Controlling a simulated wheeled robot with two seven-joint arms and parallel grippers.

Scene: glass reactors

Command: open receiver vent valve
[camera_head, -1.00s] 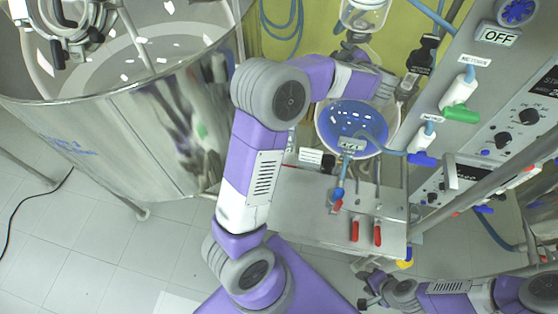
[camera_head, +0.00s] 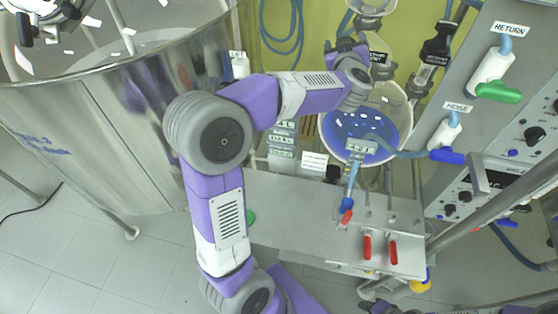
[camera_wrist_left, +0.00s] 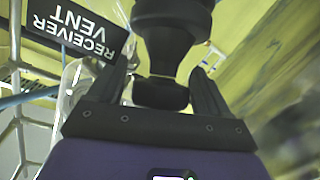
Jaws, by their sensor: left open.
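The receiver vent valve has a black knob (camera_wrist_left: 165,50), seen close up in the left wrist view. Beside it is a black label (camera_wrist_left: 78,30) reading RECEIVER VENT, upside down. My left gripper (camera_wrist_left: 160,92) is open, with one dark finger on each side of the knob's lower end. I cannot tell whether the fingers touch it. In the head view my left gripper (camera_head: 345,46) is small and dark at the end of my left arm, above the glass vessel with blue liquid (camera_head: 350,132). My right gripper (camera_head: 375,306) is cut off at the bottom edge.
A large steel tank (camera_head: 130,110) stands at left. A metal bench (camera_head: 300,215) carries red-handled valves (camera_head: 367,247). A panel at right holds a green-handled RETURN valve (camera_head: 498,92) and a blue-handled HOSE valve (camera_head: 447,155). Another black fitting (camera_head: 436,52) stands right of my left gripper.

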